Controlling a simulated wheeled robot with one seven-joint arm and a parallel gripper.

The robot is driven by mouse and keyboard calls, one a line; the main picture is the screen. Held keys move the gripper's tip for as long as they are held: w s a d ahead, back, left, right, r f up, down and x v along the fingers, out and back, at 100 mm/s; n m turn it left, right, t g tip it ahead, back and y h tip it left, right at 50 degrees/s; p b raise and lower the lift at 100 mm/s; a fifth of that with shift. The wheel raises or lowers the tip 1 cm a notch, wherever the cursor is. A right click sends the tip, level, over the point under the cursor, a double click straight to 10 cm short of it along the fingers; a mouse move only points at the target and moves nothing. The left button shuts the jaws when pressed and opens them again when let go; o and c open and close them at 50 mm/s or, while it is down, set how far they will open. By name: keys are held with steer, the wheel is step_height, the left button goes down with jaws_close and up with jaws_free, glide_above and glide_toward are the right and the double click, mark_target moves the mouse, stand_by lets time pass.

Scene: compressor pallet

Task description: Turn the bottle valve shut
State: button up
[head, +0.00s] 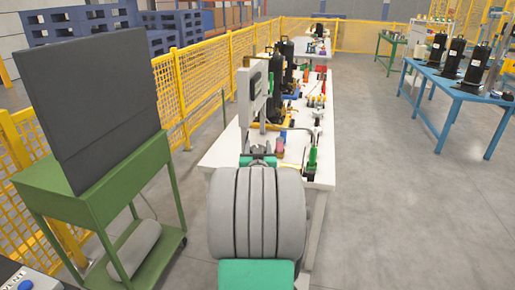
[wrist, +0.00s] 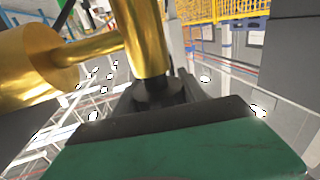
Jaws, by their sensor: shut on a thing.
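In the wrist view, a shiny brass bottle valve (wrist: 140,38) fills the upper left. It has an upright stem and a side branch ending in a wide round brass part (wrist: 38,68). The stem's lower end meets a dark rounded piece at my gripper (wrist: 157,92). My gripper is shut on the valve there, but the exact contact is dark and partly hidden.
A long white table (head: 215,155) carries black cylinders (head: 286,62) and small coloured parts. A green cart (head: 105,205) with a dark panel stands left, beside a yellow mesh fence (head: 210,68). A blue table (head: 468,88) stands right. The floor between the tables is clear.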

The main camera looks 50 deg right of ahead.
steer(key=shift+f, duration=0.1)
steer(key=m+g+h+b, duration=0.1)
steer(key=g+b, duration=0.1)
steer(key=b, duration=0.1)
steer(key=m+g+h+b, duration=0.1)
steer(key=m+g+b, duration=0.1)
steer(key=b, duration=0.1)
steer(key=f+m+g+h+b, duration=0.1)
steer(key=g+b, duration=0.1)
steer(key=b, duration=0.1)
steer(key=shift+s+d, duration=0.15)
steer(key=shift+s, duration=0.15)
steer(key=m+g+b, duration=0.3)
steer(key=g, duration=0.1)
steer(key=shift+s+r+h, duration=0.25)
steer(key=shift+s+h, duration=0.05)
steer(key=shift+s, duration=0.05)
steer(key=shift+s+r+m+g, duration=0.1)
steer(key=shift+s+m+g, duration=0.1)
steer(key=shift+m+g, duration=0.5)
steer(key=shift+s+r+m+g, duration=0.15)
steer(key=shift+m+g, duration=0.2)
steer(key=shift+g, duration=0.7)
steer(key=shift+s+r+m+g, duration=0.1)
steer(key=shift+s+m+g, duration=0.1)
steer(key=shift+m+g, duration=0.5)
steer(key=shift+g, duration=0.25)
